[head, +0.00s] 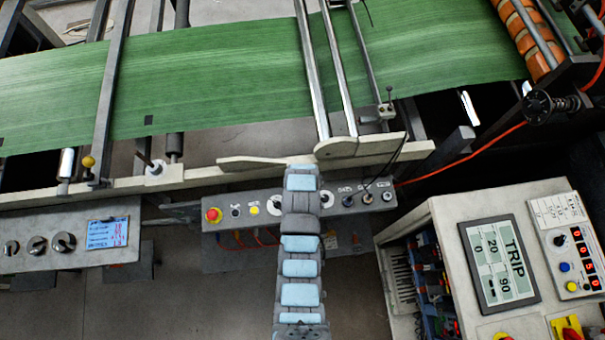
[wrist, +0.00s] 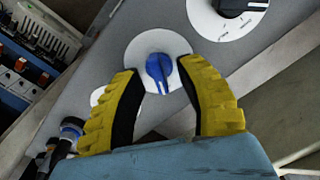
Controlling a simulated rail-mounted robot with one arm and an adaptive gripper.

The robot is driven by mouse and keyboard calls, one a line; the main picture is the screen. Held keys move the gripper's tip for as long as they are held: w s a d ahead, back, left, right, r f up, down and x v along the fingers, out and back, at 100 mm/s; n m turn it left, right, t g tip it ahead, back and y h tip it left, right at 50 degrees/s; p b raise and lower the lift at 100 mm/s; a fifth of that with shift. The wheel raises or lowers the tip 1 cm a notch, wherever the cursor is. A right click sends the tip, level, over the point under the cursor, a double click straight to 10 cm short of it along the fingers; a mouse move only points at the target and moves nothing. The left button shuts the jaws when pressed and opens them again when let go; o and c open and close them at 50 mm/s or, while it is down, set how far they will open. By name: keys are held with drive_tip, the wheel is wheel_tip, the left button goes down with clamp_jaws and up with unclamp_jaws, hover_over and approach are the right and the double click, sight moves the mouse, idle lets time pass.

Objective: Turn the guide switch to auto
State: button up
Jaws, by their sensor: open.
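In the wrist view a blue knob (wrist: 159,70) with a white pointer line sits on a round white plate on a grey panel. My gripper (wrist: 160,66) is open, its yellow ribbed fingers with dark inner pads on either side of the knob, with gaps visible. The pointer line shows at the knob's lower part. No readable label tells me whether this is the guide switch. In the head view the grey control panel (head: 225,226) runs below the machine; my arm covers its middle and hides the gripper and blue knob.
A black knob (wrist: 238,4) on a marked white dial is at the wrist view's upper right. The head view shows a red emergency button (head: 213,215), a green web (head: 220,75) above, and a cabinet with a TRIP display (head: 499,262) at right.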

wheel_tip(320, 180, up, 9)
drive_tip(key=shift+r, duration=1.4)
idle(0.7)
